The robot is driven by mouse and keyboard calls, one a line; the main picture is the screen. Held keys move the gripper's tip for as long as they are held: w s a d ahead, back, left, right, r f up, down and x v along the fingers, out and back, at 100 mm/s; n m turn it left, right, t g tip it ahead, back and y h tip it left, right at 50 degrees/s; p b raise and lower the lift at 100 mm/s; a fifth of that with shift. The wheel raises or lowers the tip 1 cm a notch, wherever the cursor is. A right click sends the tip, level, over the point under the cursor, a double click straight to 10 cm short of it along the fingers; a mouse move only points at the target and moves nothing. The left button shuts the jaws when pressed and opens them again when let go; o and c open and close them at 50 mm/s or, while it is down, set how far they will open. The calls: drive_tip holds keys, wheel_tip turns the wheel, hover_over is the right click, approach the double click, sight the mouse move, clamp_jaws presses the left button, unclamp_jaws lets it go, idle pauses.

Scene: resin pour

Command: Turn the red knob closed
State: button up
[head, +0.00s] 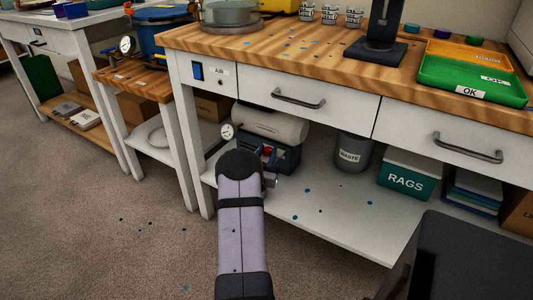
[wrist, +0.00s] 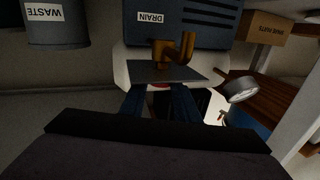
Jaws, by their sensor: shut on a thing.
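The red knob shows as a small red patch (wrist: 158,86) between my fingers in the wrist view, mostly hidden by a grey plate and the fingers. In the head view a bit of red (head: 267,150) shows on the compressor, just beyond the dark end of my arm. My gripper (wrist: 158,95) has its two blue fingers on either side of the knob, shut on it. The compressor (head: 286,158) is a dark blue box under a pale tank, on the lower shelf of the bench. How far the knob is turned cannot be told.
A brass drain valve (wrist: 170,50) sits close beyond the fingers, below a DRAIN label. A round gauge (wrist: 239,90) is to the right. The WASTE bin (head: 352,152) and RAGS box (head: 408,176) stand right of the compressor. The bench top (head: 290,60) hangs above.

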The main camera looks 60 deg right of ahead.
drive_tip(key=n+t, duration=0.1)
drive_tip(key=n+t+y, duration=0.1)
drive_tip(key=t, duration=0.1)
drive_tip(key=s+n+t+y, duration=0.1)
drive_tip(key=t, duration=0.1)
drive_tip(key=shift+d+n, duration=0.25)
drive_tip(key=shift+n, duration=0.05)
drive_tip(key=n+t+y, duration=0.2)
drive_tip(key=t+y, duration=0.1)
drive_tip(key=n+t+y+b, duration=0.1)
drive_tip(key=n+t+y, duration=0.1)
drive_tip(key=shift+s+d+f, duration=0.1)
drive_tip(key=shift+s+d, duration=0.1)
drive_tip(key=shift+d, duration=0.1)
drive_tip(key=n+t+y+b, duration=0.1)
drive_tip(key=y, duration=0.1)
drive_tip(key=n+t+y+b, duration=0.1)
drive_tip(key=n+y, duration=0.1)
drive_tip(key=shift+d+f+n+y+b, duration=0.1)
drive_tip(key=shift+d+n+y+b, duration=0.1)
drive_tip(key=shift+n+y+b, duration=0.15)
drive_tip(key=shift+n+t+y+b, duration=0.3)
drive_tip(key=shift+n+y+b, duration=0.15)
drive_tip(key=shift+y+b, duration=0.45)
drive_tip(key=shift+d+n+y+b, duration=0.1)
drive_tip(key=shift+n+y+b, duration=0.6)
drive_tip(key=shift+y+b, duration=0.35)
drive_tip(key=shift+w+r+y+b, duration=0.1)
drive_tip(key=shift+r+y+b, duration=0.2)
drive_tip(key=shift+y+b, duration=0.1)
